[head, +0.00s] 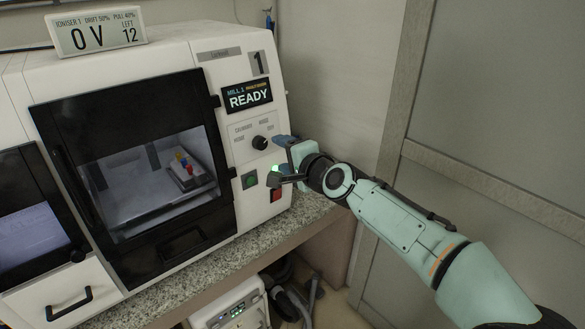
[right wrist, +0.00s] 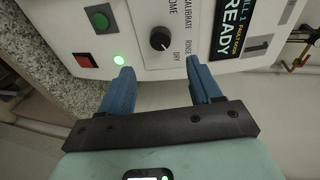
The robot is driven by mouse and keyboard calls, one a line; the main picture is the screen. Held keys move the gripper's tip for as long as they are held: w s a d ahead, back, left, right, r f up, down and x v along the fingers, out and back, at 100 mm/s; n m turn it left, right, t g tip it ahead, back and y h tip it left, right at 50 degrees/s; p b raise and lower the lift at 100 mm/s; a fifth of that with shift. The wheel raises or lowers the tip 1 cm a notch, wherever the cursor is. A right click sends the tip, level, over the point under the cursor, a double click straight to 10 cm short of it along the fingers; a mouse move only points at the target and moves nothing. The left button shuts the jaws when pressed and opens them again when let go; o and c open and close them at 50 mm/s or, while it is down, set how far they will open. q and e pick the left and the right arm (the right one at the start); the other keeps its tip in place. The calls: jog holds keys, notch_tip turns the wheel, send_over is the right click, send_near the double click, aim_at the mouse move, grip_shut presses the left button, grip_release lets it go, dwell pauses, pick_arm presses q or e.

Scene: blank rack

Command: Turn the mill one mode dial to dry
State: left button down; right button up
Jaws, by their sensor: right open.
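The mode dial (head: 261,143) is a small black round knob on the white front panel of mill one (head: 215,50). In the right wrist view the dial (right wrist: 160,41) lies ahead of and between the two blue fingers, with HOME, CALIBRATE, RINSE and DRY printed around it. Its pointer is too small to read surely. My right gripper (head: 278,160) is open and empty, just to the right of the dial in the head view. In the right wrist view its fingertips (right wrist: 159,64) stand apart, short of the dial. My left gripper is not in view.
A READY display (head: 248,96) is above the dial. A green button (head: 250,180) and a red button (head: 277,195) are below it, the red one partly behind my gripper. A dark-framed window door (head: 130,110) fills the left. A granite counter (head: 215,262) runs below.

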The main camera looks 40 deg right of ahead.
jog(key=v, duration=0.4)
dwell(0.5)
notch_tip(320, 180, down, 23)
jog(key=w+a+n+g+p, duration=0.2)
jog(key=w+n+g+p, duration=0.1)
jog(key=g+p, duration=0.15)
jog(key=s+a+f+n+g+y+p, duration=0.1)
jog(key=s+a+f+n+g, duration=0.15)
jog(key=f, duration=0.55)
jog(key=s+a+f+n+g+y+p, duration=0.1)
jog(key=s+a+f+g, duration=0.2)
jog(key=f, duration=0.6)
jog(key=s+a+f+n+g+y+p, duration=0.1)
jog(key=s+a+f+n+g+p, duration=0.1)
jog(key=s+a+f, duration=0.45)
jog(key=s+a+f+n+g+p, duration=0.15)
jog(key=s+f, duration=0.25)
jog(key=s, duration=0.5)
jog(key=s+a+f+n+g+p, duration=0.1)
jog(key=s+a+n, duration=0.1)
jog(key=s, duration=0.5)
jog(key=s+a+f+n+g+y+p, duration=0.1)
jog(key=s+a+g, duration=0.1)
jog(key=s+a, duration=0.2)
jog(key=s, duration=0.3)
jog(key=shift+s+n+p, duration=0.15)
jog(key=shift+n+p, duration=0.25)
